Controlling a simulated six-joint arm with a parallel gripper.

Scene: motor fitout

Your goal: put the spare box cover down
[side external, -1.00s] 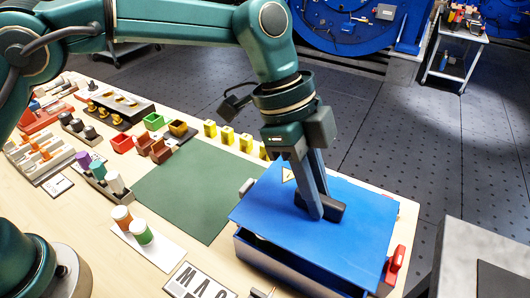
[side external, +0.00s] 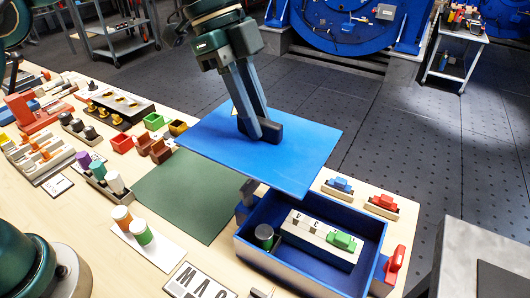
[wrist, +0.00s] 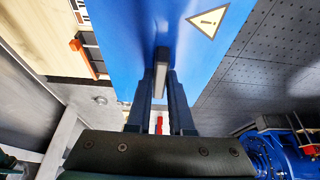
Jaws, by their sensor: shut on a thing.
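The blue box cover (side external: 285,165) is a flat plate with a dark handle. My gripper (side external: 262,132) is shut on that handle and holds the cover in the air, above and behind the box. In the wrist view the cover (wrist: 125,30) fills the upper middle, with a yellow warning triangle on it, and my gripper's fingers (wrist: 160,95) close on its handle. The blue box (side external: 262,282) stands open at the table's right end. Inside it are a white strip with a green part (side external: 341,241) and a dark grey cylinder (side external: 264,232).
A green mat (side external: 165,195) lies left of the box, partly under the cover. Blue (side external: 340,185) and red (side external: 384,202) connectors sit behind the box. A red handle (side external: 396,258) is at its right side. Bins, racks and cylinders crowd the table's left.

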